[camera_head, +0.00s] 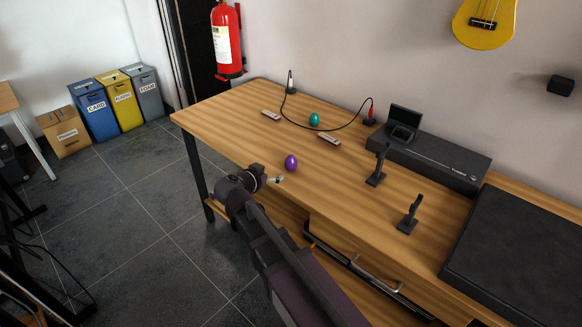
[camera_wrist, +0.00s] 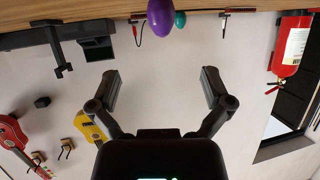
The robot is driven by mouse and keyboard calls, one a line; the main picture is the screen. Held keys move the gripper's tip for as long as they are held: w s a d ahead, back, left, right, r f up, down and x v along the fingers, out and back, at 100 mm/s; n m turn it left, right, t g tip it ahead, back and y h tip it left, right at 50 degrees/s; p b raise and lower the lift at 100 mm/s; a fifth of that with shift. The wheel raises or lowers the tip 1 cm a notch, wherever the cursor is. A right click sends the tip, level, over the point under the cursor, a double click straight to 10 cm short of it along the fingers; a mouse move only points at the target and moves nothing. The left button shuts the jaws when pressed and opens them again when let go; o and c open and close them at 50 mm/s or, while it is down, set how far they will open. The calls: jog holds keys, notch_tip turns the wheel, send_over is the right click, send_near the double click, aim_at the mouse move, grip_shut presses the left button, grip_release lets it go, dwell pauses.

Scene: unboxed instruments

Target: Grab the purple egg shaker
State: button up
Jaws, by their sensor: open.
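The purple egg shaker (camera_head: 291,162) stands on the wooden table (camera_head: 240,125) near its front edge. It also shows in the wrist view (camera_wrist: 161,17), at the top of the picture, where the view is upside down. My gripper (camera_head: 277,180) is open and empty at the table's front edge, just in front of the egg and apart from it. In the wrist view its two fingers (camera_wrist: 162,88) are spread wide, with only wall between them. A teal egg shaker (camera_head: 314,119) stands farther back and partly shows behind the purple one in the wrist view (camera_wrist: 180,19).
Two small light bars lie near the teal egg, one left (camera_head: 271,115) and one right (camera_head: 329,139). A black cable (camera_head: 330,129) curves behind. Black stands (camera_head: 377,166) (camera_head: 409,214) and a black case (camera_head: 430,155) are to the right. The table around the purple egg is clear.

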aim_at(288, 164)
dwell(0.3)
jog(key=shift+b+x, duration=1.65)
jog(key=shift+x, duration=2.65)
jog(key=shift+f, duration=0.1)
jog(key=shift+b+x, duration=1)
jog(key=shift+x, duration=1.55)
jog(key=c, duration=1.2)
